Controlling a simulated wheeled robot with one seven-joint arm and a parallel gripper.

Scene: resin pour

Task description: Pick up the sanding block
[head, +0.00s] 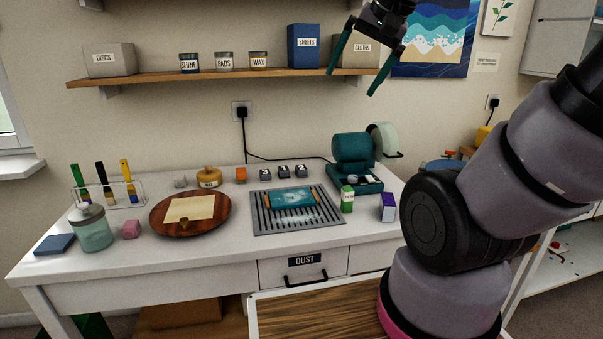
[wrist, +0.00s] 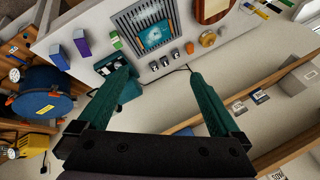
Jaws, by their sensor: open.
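No block is labelled as the sanding block, so I cannot tell for sure which it is. An orange thing also shows in the wrist view (wrist: 208,39). My gripper (head: 351,84) is open and empty, high in front of the wall shelf and well above the bench. Its two teal fingers are spread apart in the wrist view (wrist: 160,74).
The grille (head: 267,222) carries a blue panel (head: 292,198). A round wooden board (head: 218,216), a glass jar (head: 93,231), a green bottle (head: 347,199), a purple box (head: 388,207) and a teal machine (head: 352,150) crowd the bench. The shelf (head: 190,78) holds boxes and jars.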

